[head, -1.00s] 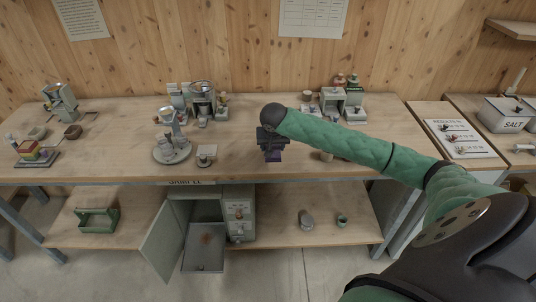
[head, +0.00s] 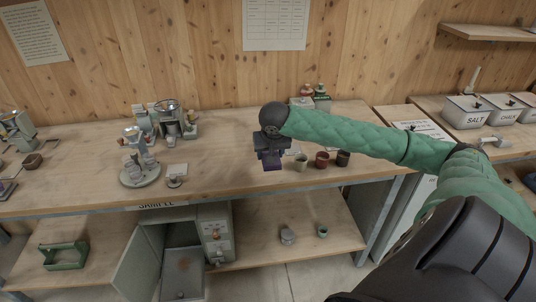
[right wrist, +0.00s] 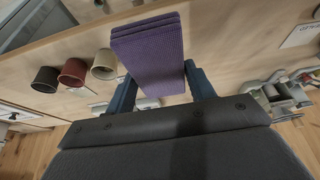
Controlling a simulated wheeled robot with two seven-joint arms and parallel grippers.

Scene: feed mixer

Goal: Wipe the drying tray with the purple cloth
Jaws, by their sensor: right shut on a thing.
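My right gripper (head: 271,155) is shut on the folded purple cloth (head: 273,167), held above the front part of the bench top. In the right wrist view the ribbed purple cloth (right wrist: 148,55) sits between the two fingers (right wrist: 160,88). The grey drying tray (head: 178,284) is in the open cabinet under the bench, at lower left in the head view. It carries a brownish stain (head: 183,264). The cloth is well above and to the right of the tray, apart from it. My left gripper is not in view.
The cabinet's door (head: 137,266) hangs open left of the tray. A beige cup (head: 301,162), a red cup (head: 322,159) and a dark cup (head: 343,158) stand right of the cloth. A scale-like device (head: 139,165) stands to the left. A green carrier (head: 65,256) is on the lower shelf.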

